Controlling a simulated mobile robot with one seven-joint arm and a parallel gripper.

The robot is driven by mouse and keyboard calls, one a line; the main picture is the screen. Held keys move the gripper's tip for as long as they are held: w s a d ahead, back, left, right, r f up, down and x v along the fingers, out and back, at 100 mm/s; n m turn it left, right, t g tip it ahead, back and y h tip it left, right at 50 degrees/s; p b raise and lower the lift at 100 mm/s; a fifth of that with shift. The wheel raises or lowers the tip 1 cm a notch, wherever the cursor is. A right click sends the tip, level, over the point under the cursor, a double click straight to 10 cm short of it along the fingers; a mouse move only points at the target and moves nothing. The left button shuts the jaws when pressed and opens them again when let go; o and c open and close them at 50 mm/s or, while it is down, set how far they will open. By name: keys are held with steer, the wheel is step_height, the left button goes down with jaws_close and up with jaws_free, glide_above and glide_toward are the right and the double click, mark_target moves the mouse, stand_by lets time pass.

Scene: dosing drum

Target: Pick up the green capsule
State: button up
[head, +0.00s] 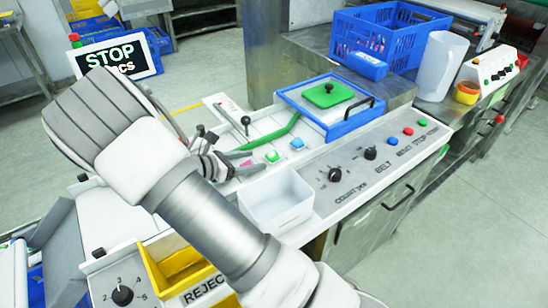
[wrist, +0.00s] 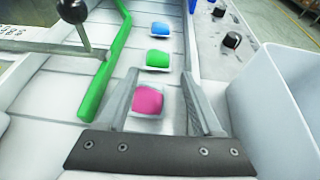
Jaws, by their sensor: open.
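The green capsule (wrist: 158,58) lies on the white surface just beyond my fingertips in the wrist view. It also shows in the head view (head: 272,157), just right of my gripper (head: 255,161). My gripper (wrist: 162,74) is open and empty. A pink capsule (wrist: 147,101) lies in its pad between the two fingers as seen in the wrist view, and I cannot tell how far below them it is. A blue capsule (wrist: 160,29) lies beyond the green one, in the same row.
A green rail (wrist: 107,65) runs along the left of the capsules, and a black-knobbed lever (wrist: 74,12) stands beyond it. A white bin (head: 277,201) stands on the right. A blue-framed box with a green lid (head: 327,95) stands behind. A yellow reject bin (head: 178,267) is in front.

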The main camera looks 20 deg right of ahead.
mark_target(269, 156)
steer(key=shift+w+b+x, duration=0.2)
steer(key=shift+b+x, duration=0.2)
steer(key=shift+x, duration=2.8)
steer(key=shift+a, duration=0.1)
jaws_close()
steer(key=shift+r, duration=0.1)
